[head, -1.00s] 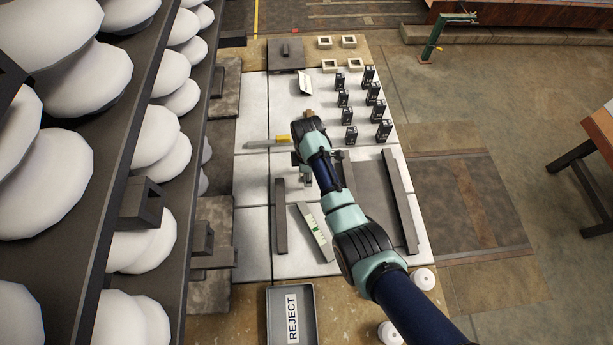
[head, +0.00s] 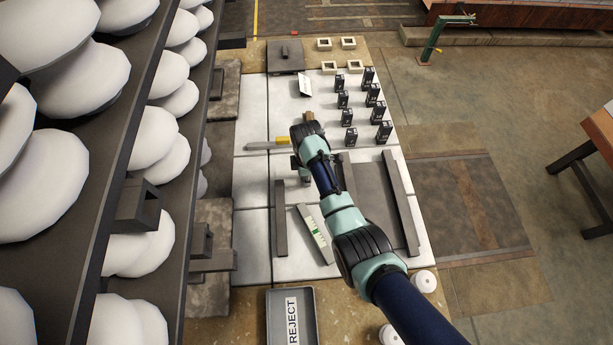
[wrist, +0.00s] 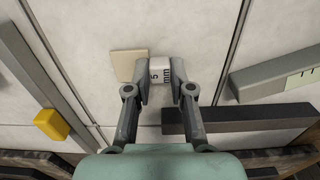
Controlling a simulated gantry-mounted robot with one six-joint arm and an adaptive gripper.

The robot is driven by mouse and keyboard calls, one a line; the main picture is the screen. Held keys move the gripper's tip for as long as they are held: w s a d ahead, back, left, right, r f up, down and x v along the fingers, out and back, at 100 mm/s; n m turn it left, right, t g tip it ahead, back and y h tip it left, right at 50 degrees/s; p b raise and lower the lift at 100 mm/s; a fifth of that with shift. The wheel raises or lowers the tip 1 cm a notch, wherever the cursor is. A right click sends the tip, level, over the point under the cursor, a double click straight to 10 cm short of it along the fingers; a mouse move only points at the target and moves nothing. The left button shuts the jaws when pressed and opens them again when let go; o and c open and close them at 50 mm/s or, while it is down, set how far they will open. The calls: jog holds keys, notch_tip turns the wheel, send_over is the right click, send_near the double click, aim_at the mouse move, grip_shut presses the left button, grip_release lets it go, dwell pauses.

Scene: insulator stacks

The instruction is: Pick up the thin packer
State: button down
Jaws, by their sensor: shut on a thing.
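The thin packer (wrist: 159,72) is a small pale block in the wrist view, its top marked "5 mm". My gripper (wrist: 161,84) is shut on it, with one finger on each side. A beige block (wrist: 129,66) lies close to the packer's left in the wrist view. In the head view my gripper (head: 305,178) shows partly below my arm, over the pale plated table (head: 254,222). The packer itself is hidden there. I cannot tell whether it touches the table.
A dark bar (head: 280,225) and a spirit level (head: 314,233) lie near my gripper. A yellow-ended bar (head: 265,145) lies beyond it. Several black blocks (head: 347,117) stand farther back. The REJECT tray (head: 274,318) is at the front; insulator racks (head: 135,205) rise at left.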

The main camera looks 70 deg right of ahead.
notch_tip(320, 180, up, 20)
jog(key=p, duration=0.7)
